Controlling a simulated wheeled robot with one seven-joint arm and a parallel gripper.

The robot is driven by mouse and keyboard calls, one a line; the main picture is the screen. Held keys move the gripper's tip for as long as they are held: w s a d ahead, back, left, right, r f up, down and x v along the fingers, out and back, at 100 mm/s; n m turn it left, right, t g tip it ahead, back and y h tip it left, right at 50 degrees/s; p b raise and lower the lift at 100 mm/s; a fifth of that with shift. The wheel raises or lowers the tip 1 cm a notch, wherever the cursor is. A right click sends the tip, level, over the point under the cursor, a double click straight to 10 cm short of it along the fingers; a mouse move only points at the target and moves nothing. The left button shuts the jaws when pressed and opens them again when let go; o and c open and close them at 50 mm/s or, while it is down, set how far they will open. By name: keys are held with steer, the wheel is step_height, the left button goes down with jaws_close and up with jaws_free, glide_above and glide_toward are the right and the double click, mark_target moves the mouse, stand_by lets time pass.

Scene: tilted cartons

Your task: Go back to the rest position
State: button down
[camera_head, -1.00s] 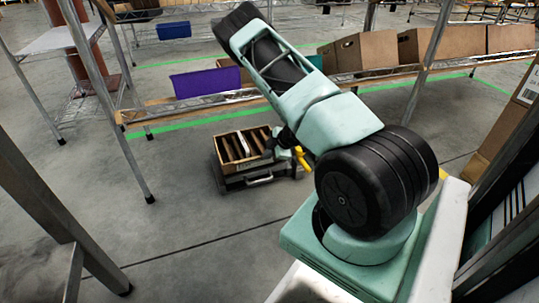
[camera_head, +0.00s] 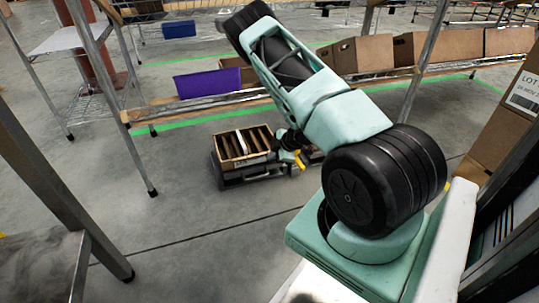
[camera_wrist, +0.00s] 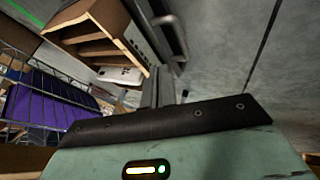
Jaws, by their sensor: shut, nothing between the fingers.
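My gripper (camera_wrist: 165,88) shows in the wrist view with its fingers together and nothing between them. In the head view my arm reaches up and away, and its far end comes down beside an open carton with dividers (camera_head: 243,146). The gripper's tips are mostly hidden there behind my arm. The carton sits on a low dark cart (camera_head: 235,180) on the floor. The wrist view shows the divided carton (camera_wrist: 100,35) at upper left, tilted in the picture, beyond the fingers. A white item (camera_wrist: 120,75) lies at its near edge.
A wire shelf (camera_head: 170,110) behind the cart carries a purple bin (camera_head: 207,83) and several brown cartons (camera_head: 365,52). Metal posts (camera_head: 120,120) stand at left. A labelled carton (camera_head: 515,95) is close at right. The floor (camera_head: 180,250) at front left is clear.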

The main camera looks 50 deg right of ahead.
steer(key=p+v, duration=0.3)
steer(key=v, duration=0.4)
steer(key=shift+p, duration=0.3)
